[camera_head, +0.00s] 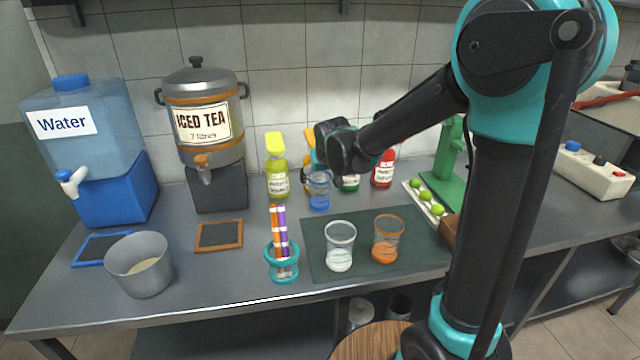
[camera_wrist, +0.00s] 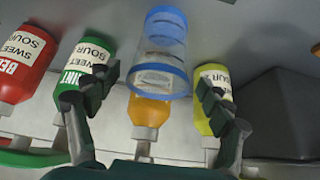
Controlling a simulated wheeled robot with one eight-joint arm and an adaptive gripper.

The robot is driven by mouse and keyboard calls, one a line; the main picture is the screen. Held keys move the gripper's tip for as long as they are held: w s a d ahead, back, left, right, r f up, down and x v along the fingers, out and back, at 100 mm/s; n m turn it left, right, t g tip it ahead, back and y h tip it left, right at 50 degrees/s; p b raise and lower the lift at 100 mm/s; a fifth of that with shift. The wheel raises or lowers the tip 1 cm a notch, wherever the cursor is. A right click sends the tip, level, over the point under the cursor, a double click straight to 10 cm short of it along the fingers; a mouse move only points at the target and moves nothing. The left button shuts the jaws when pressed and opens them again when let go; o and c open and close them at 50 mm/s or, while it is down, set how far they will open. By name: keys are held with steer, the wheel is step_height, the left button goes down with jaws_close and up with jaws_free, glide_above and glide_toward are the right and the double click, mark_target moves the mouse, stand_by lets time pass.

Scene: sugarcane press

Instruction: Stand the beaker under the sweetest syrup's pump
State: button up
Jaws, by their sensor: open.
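A clear beaker with blue rims (camera_head: 319,190) stands on the counter before the bottles. In the wrist view the beaker (camera_wrist: 163,50) covers part of the orange bottle (camera_wrist: 150,112). My gripper (camera_wrist: 158,85) is open and empty, its fingers spread either side of the beaker's near end; contact cannot be told. In the head view my gripper is at the bottles, partly hiding them. The pump bottles are yellow (camera_head: 277,178), orange, green (camera_head: 350,183) and red (camera_head: 383,170). Red (camera_wrist: 20,60) reads "BEET", green (camera_wrist: 85,75) "MINT", both with sweet and sour lines; ratings are unreadable. The orange label is hidden.
A white-rimmed beaker (camera_head: 339,246) and an orange-rimmed one (camera_head: 388,239) stand on a dark mat (camera_head: 320,272). A teal holder (camera_head: 282,264) with pens stands left of it. An iced tea urn (camera_head: 202,115) is left; a tray of limes (camera_head: 433,208) and green press are right.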

steer(key=v, duration=0.8)
steer(key=shift+d, duration=0.1)
